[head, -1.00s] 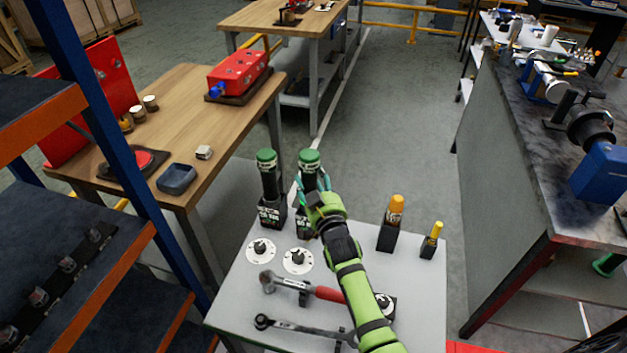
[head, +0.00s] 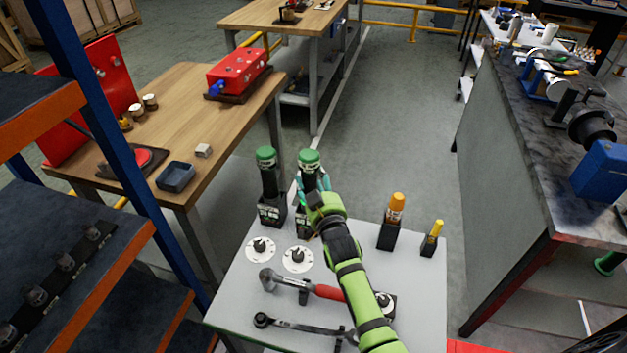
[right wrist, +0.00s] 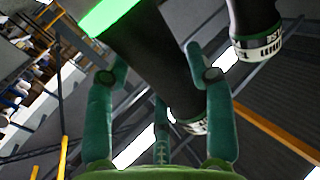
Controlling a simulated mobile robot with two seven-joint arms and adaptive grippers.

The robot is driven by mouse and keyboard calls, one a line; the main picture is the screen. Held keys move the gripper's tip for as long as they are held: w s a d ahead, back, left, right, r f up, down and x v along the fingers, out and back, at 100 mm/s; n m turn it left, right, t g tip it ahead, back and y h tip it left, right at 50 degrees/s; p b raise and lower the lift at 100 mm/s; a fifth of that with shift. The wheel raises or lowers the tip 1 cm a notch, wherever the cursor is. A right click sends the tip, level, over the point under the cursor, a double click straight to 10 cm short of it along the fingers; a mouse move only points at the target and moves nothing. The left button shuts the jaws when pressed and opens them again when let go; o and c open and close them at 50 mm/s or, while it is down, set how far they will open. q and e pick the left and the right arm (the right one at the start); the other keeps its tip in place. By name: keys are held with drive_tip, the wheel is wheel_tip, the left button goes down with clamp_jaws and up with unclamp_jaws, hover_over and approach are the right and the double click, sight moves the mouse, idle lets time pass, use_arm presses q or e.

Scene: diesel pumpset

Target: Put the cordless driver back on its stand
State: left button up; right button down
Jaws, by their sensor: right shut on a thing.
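Two black cordless drivers with green tops stand side by side at the far left of the light grey table. My right gripper (head: 312,186) is shut on the right-hand driver (head: 309,160), at its black body. The driver is close to upright above a black stand with a white label (head: 303,221); whether it touches the stand is hidden. In the right wrist view the dark driver body (right wrist: 150,50) runs between the fingers, with its green end at the upper left. The other driver (head: 267,170) is left of it, in its own labelled stand (head: 271,213). My left gripper is out of view.
A blue-and-orange rack (head: 100,130) stands close at left.

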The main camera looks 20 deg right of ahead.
drive_tip(key=shift+f+b, duration=0.5)
drive_tip(key=shift+c, duration=1.8)
unclamp_jaws()
drive_tip(key=shift+s+f, duration=0.1)
drive_tip(key=shift+f, duration=0.15)
drive_tip(key=s, duration=1.2)
drive_tip(key=shift+a+r, duration=0.2)
drive_tip(key=shift+a, duration=0.1)
drive_tip(key=shift+r, duration=0.1)
